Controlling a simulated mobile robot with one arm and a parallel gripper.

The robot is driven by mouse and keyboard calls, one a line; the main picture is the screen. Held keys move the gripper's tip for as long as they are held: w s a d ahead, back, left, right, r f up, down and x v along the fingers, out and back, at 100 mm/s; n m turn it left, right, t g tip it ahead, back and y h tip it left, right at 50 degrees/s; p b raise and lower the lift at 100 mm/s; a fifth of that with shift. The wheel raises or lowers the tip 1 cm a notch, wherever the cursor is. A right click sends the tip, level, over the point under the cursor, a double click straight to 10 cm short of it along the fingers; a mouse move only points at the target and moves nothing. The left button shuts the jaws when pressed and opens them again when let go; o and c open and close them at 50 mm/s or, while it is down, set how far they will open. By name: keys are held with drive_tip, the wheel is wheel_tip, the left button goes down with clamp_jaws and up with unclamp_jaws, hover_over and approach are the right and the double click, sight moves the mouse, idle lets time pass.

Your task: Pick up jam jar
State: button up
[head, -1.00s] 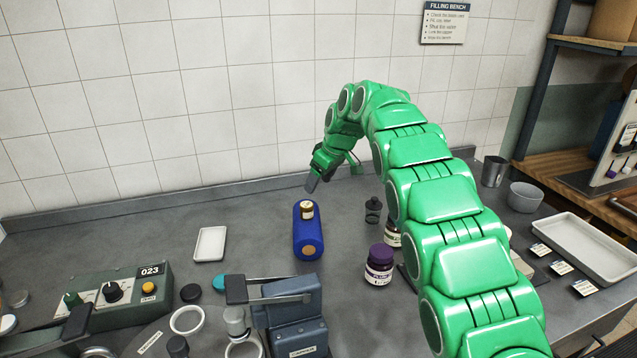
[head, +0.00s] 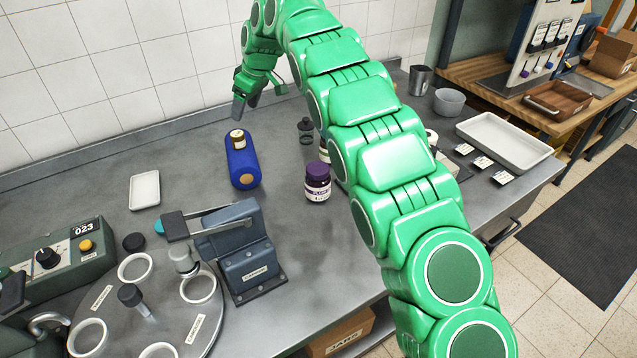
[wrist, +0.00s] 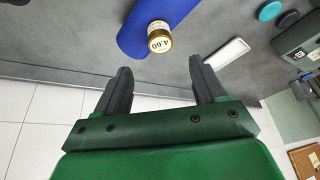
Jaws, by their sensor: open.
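A purple-lidded jar labelled plum (head: 318,183) stands upright on the bench, left of my arm. A second jar (head: 324,152) behind it is mostly hidden by my arm. A small jar-like item with a gold rim (head: 238,140) sits on top of a blue cylinder (head: 243,165). In the wrist view the small item (wrist: 159,38) shows "4.60" on its top, beside the blue cylinder (wrist: 150,20). My gripper (head: 247,103) is open and empty, just behind the small item. In the wrist view my gripper (wrist: 160,72) has its fingers apart, with the item ahead of the gap.
A dark small bottle (head: 305,130) stands right of the blue cylinder. A white tray (head: 144,190) lies left. A grey clamp-like device (head: 240,250) and a round carousel (head: 150,310) fill the front left. A larger white tray (head: 504,142) is at right.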

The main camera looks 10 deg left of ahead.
drive_tip(key=o, duration=0.5)
